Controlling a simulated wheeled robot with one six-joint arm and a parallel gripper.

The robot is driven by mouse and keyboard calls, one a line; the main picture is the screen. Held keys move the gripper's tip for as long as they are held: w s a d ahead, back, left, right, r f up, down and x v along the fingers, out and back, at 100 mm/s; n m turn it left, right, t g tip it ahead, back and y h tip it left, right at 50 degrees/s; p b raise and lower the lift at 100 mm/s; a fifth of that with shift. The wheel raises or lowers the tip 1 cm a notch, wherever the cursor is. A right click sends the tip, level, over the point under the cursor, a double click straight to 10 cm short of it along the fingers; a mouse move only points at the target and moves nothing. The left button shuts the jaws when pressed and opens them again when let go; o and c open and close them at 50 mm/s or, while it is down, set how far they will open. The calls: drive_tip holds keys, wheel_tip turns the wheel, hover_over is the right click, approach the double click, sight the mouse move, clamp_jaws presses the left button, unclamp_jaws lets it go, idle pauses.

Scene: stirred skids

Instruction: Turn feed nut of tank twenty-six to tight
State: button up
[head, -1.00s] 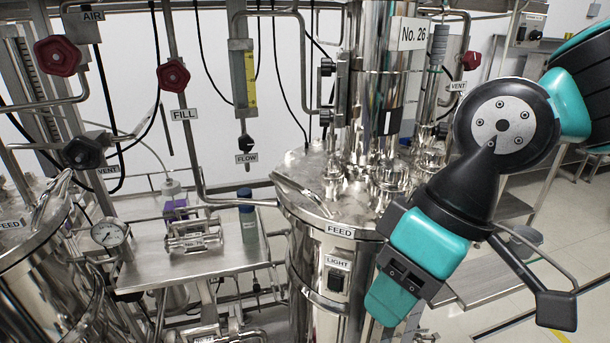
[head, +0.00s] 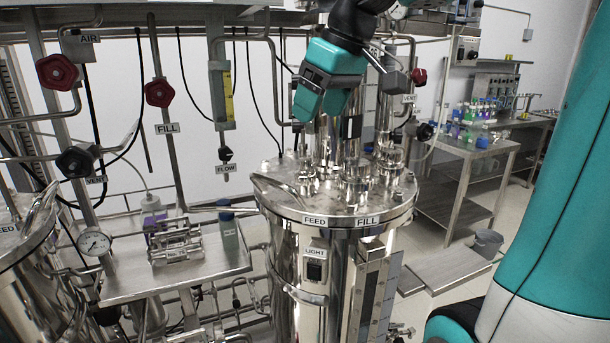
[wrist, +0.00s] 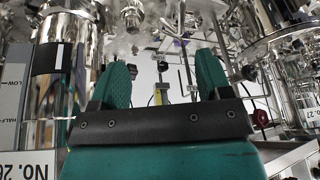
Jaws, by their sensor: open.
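Tank twenty-six is the shiny steel vessel (head: 296,255) at the centre of the head view, its lid (head: 290,203) crowded with metal fittings. A FEED label (head: 314,220) sits on the lid's front edge, with a steel fitting (head: 307,183) behind it; I cannot tell its nut or how tight it is. My gripper (head: 306,108) is teal, open and empty, above the lid's fittings and apart from them. The wrist view shows its two fingers (wrist: 163,72) apart, with nothing between them. A No. 26 label (wrist: 26,165) is at lower left there.
A FILL label (head: 367,220) is right of FEED. Another tank (head: 30,270) stands at left. A steel shelf (head: 225,262) holds a small metal rack and bottles. Pipes with red valve knobs (head: 158,93) rise behind.

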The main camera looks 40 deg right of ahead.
sight(310, 165)
drive_tip(key=d+r, duration=0.2)
drive_tip(key=d, duration=0.2)
drive_tip(key=shift+m+h, duration=0.3)
drive_tip(key=shift+h, duration=0.1)
drive_tip(key=x, duration=1.7)
drive_tip(key=shift+w+f+b, duration=0.1)
drive_tip(key=shift+w+b, duration=0.05)
drive_tip(key=shift+b, duration=0.2)
drive_tip(key=c, duration=0.9)
